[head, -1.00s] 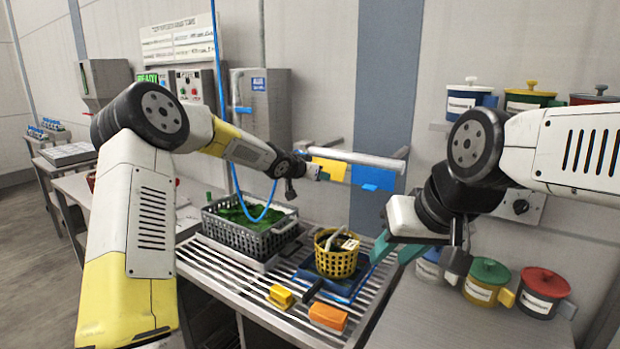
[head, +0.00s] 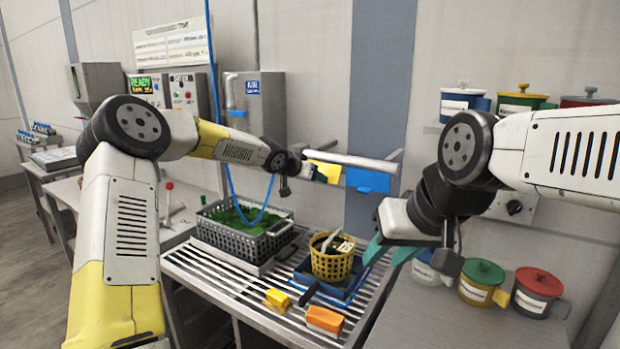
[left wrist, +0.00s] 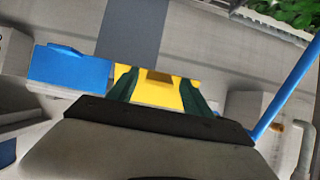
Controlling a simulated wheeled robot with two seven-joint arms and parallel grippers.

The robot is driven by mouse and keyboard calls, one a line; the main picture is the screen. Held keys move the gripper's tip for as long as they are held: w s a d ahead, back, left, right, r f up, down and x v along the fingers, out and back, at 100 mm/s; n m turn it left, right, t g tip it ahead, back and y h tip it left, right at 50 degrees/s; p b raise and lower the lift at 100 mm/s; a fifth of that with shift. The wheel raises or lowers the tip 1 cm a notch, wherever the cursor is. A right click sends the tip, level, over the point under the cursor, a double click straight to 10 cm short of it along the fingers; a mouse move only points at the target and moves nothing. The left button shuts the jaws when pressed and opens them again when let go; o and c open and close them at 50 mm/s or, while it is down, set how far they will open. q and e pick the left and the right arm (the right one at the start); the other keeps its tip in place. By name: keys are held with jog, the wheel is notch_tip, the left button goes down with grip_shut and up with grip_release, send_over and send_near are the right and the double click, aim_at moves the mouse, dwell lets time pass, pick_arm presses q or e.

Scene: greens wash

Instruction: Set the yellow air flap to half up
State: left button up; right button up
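The yellow air flap (head: 334,171) hangs below a pale horizontal bar on the back wall, left of a blue flap (head: 368,181). Its exact tilt is hard to tell. My left gripper (head: 322,175) is at the yellow flap and covers part of it in the head view. In the left wrist view the yellow flap (left wrist: 155,90) shows between and behind the two green fingers, which stand apart. I cannot tell whether they touch it. My right gripper (head: 390,252) is over the right side of the counter, its teal fingers apart and empty.
A grey crate of greens (head: 245,240) and a yellow basket (head: 332,262) stand on the slatted counter below. Orange (head: 324,319) and yellow (head: 277,299) blocks lie in front. Lidded pots (head: 482,282) stand at right. A blue hose (head: 228,165) hangs left of the flaps.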

pick_arm(q)
jog(key=v, duration=0.7)
jog(key=shift+s+r, duration=0.2)
jog(key=shift+s, duration=0.1)
jog(key=shift+a, duration=0.15)
jog(key=s+a+n+g+y, duration=0.1)
jog(key=s+a, duration=0.4)
jog(key=s, duration=0.9)
jog(key=s+a+n+g+y, duration=0.1)
jog(key=s+a, duration=0.4)
jog(key=s, duration=0.9)
jog(key=s+a+n+g+y, duration=0.1)
jog(key=s+a+n, duration=0.3)
jog(key=s, duration=1)
jog(key=shift+s+a+g+y, duration=0.4)
jog(key=shift+a+y, duration=0.05)
jog(key=shift+y, duration=0.35)
